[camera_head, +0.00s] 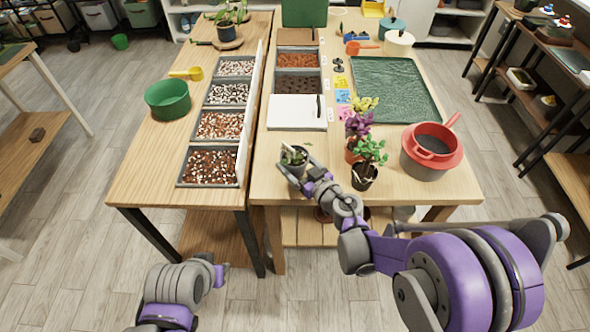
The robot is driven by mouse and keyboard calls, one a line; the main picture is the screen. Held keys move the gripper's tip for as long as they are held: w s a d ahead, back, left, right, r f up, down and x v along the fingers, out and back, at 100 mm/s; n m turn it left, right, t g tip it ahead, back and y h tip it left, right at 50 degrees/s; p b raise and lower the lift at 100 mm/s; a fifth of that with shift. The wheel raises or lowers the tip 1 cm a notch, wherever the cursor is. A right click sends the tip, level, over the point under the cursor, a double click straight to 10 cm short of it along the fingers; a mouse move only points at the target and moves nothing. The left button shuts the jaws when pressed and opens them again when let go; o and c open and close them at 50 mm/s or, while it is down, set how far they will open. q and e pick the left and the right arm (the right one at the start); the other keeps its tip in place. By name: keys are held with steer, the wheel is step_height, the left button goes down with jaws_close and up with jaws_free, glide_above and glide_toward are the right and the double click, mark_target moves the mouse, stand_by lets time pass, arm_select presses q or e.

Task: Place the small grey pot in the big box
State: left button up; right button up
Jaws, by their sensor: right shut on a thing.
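My right gripper (295,166) is shut on this pot from the front right. I cannot tell whether the pot's base touches the tabletop. I cannot tell which container is the big box; storage bins (98,15) stand on a shelf at the far left.
A dark pot with a green plant (364,178) stands right of my gripper. A red-rimmed grey pot (432,150) stands further right. Just behind is a white board (297,112). A row of bark and pebble trays (208,166) lines the left table, beside a green bowl (168,99).

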mark_target(301, 175)
steer(key=shift+f, duration=1.65)
steer(key=shift+f, duration=0.1)
steer(key=shift+f+b, duration=0.1)
steer(key=shift+b, duration=0.25)
steer(key=o, duration=1.3)
steer(key=shift+r, duration=0.25)
steer(key=v, duration=1.2)
